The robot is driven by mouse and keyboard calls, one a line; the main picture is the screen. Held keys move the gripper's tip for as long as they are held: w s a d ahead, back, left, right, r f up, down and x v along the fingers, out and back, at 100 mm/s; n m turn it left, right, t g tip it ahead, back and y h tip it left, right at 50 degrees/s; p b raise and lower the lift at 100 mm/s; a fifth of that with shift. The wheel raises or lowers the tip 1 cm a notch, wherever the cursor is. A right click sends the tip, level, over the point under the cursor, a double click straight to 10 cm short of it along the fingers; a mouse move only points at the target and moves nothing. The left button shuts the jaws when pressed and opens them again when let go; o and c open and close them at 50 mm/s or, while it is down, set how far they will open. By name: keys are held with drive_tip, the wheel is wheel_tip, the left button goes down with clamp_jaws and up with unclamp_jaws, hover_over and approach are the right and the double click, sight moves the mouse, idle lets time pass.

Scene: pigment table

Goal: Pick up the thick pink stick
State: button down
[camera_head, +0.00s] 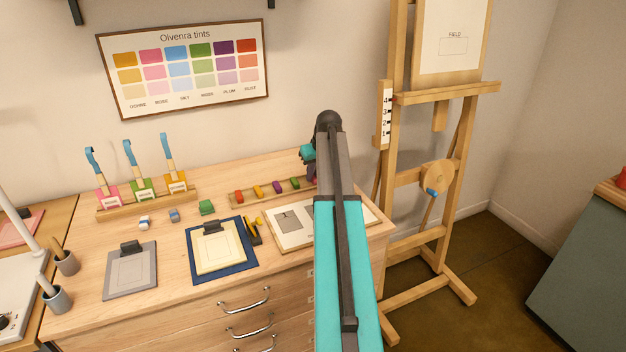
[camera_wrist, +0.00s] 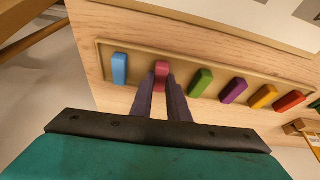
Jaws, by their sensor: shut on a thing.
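The thick pink stick (camera_wrist: 161,70) stands in a wooden tray in the wrist view, between a blue stick and a green stick. My gripper (camera_wrist: 163,82) is shut on the pink stick, with its two dark purple fingers at the stick's near end. The stick seems to be still at the tray, and I cannot tell whether it is lifted. In the head view my gripper (camera_head: 310,177) is at the right end of the tray, mostly behind my arm, and the pink stick is hidden there.
The tray (camera_wrist: 100,62) also holds a blue stick (camera_wrist: 120,68), a green stick (camera_wrist: 201,82), a purple stick (camera_wrist: 234,91), a yellow stick (camera_wrist: 263,97) and a red stick (camera_wrist: 290,101). A navy board (camera_head: 248,262) lies in front. The easel (camera_head: 456,200) stands to the right.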

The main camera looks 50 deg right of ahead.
sight(314, 177)
drive_tip(key=shift+r, duration=0.1)
drive_tip(key=shift+r+b, duration=0.5)
drive_tip(key=shift+r, duration=1.2)
drive_tip(key=s+a, duration=0.2)
drive_tip(key=s, duration=0.3)
drive_tip(key=s+a+r+b, duration=0.1)
drive_tip(key=s+a, duration=0.1)
drive_tip(key=s, duration=0.3)
drive_tip(key=s+a+b, duration=0.1)
drive_tip(key=s+a, duration=0.1)
drive_tip(key=s, duration=0.2)
drive_tip(key=shift+s+r, duration=0.2)
drive_tip(key=shift+s, duration=0.2)
drive_tip(key=c, duration=2.4)
unclamp_jaws()
drive_tip(key=shift+c, duration=0.2)
clamp_jaws()
